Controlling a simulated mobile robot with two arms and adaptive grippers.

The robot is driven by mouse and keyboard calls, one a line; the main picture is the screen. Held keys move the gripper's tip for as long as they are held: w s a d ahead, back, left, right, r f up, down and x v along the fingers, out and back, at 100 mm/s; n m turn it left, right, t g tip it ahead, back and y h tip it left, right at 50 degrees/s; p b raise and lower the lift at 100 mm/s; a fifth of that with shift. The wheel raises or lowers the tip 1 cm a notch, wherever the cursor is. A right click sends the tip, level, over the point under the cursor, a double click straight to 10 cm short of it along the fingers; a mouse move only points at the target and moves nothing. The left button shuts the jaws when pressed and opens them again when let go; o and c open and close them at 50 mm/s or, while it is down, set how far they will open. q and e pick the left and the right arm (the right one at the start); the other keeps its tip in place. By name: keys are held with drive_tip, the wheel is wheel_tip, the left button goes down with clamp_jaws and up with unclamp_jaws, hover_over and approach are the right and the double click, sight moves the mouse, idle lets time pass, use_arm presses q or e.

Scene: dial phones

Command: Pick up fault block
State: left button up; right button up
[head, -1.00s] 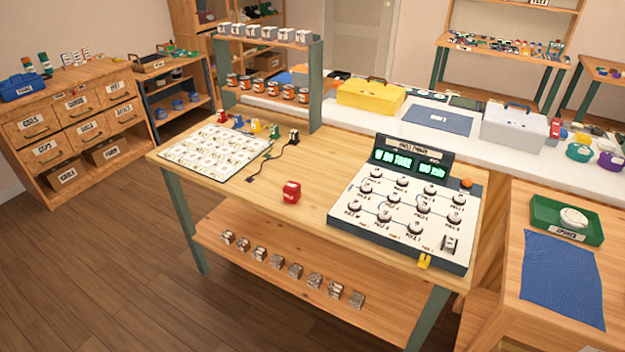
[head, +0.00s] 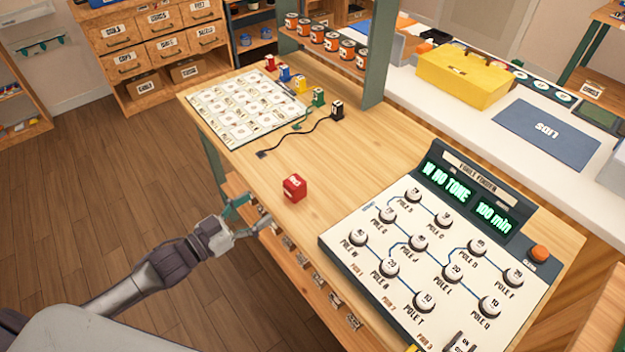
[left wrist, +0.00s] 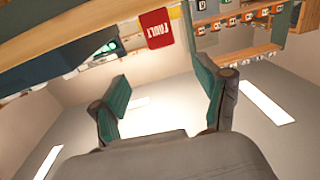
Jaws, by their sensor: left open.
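The red fault block (head: 294,188) sits on the wooden table near its front edge, left of the fault finder panel. In the left wrist view the block (left wrist: 156,28) shows its "FAULT" label upside down, beyond the fingertips and above the gap between them. My left gripper (head: 252,214) is at the table's front edge, left of and slightly below the block in the head view, apart from it. Its green fingers (left wrist: 160,85) are spread open with nothing between them. My right gripper is not in view.
The fault finder panel (head: 334,242) with several pole knobs fills the table's right part. A printed card sheet (head: 236,107), colored plugs and a black cable (head: 300,137) lie behind the block. Several small blocks rest on the shelf below. Bare tabletop surrounds the fault block.

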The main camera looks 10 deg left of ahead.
sight(287, 186)
use_arm(q)
drive_tip(key=x, duration=0.7)
drive_tip(key=shift+p, duration=0.35)
drive_tip(key=shift+w+d, duration=0.2)
drive_tip(key=shift+w, duration=0.3)
drive_tip(key=x, duration=0.2)
drive_tip(key=p+x, duration=0.1)
drive_tip(key=x, duration=0.1)
drive_tip(key=shift+w+d+f, duration=0.15)
drive_tip(key=shift+w+f, duration=0.05)
drive_tip(key=shift+w, duration=0.15)
drive_tip(key=shift+s, duration=0.1)
drive_tip(key=shift+c, duration=1)
drive_tip(key=c, duration=1.1)
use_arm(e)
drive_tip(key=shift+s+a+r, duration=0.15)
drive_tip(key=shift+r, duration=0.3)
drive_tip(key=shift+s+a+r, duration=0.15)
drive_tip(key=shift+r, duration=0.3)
